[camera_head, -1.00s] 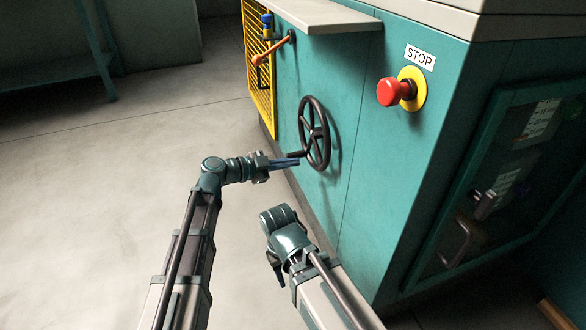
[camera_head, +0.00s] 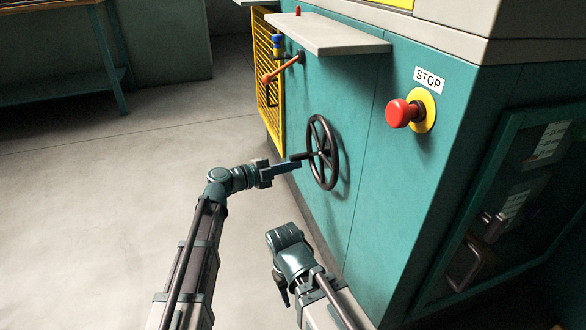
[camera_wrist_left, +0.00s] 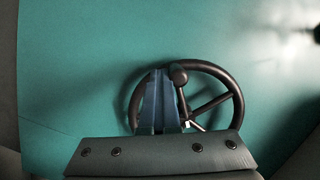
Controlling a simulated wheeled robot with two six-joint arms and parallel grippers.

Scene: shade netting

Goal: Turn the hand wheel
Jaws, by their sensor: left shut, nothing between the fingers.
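The dark hand wheel (camera_head: 336,160) stands out from the teal machine front, with a crank handle (camera_head: 303,156) sticking out from it towards the left. My left gripper (camera_head: 297,164) is shut and empty, its blue fingers just beside the handle; I cannot tell whether they touch. In the left wrist view the shut fingers (camera_wrist_left: 160,95) overlap the left part of the wheel (camera_wrist_left: 239,103), and the round end of the handle (camera_wrist_left: 179,75) shows just right of their tips. My right gripper (camera_head: 281,287) is low in the head view, away from the wheel; its fingers are mostly hidden.
A red stop button (camera_head: 402,113) on a yellow base sits right of the wheel. A pale shelf (camera_head: 330,33) juts out above it. An orange lever (camera_head: 280,70) and yellow grille (camera_head: 266,75) are at the left. The floor left of the machine is clear.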

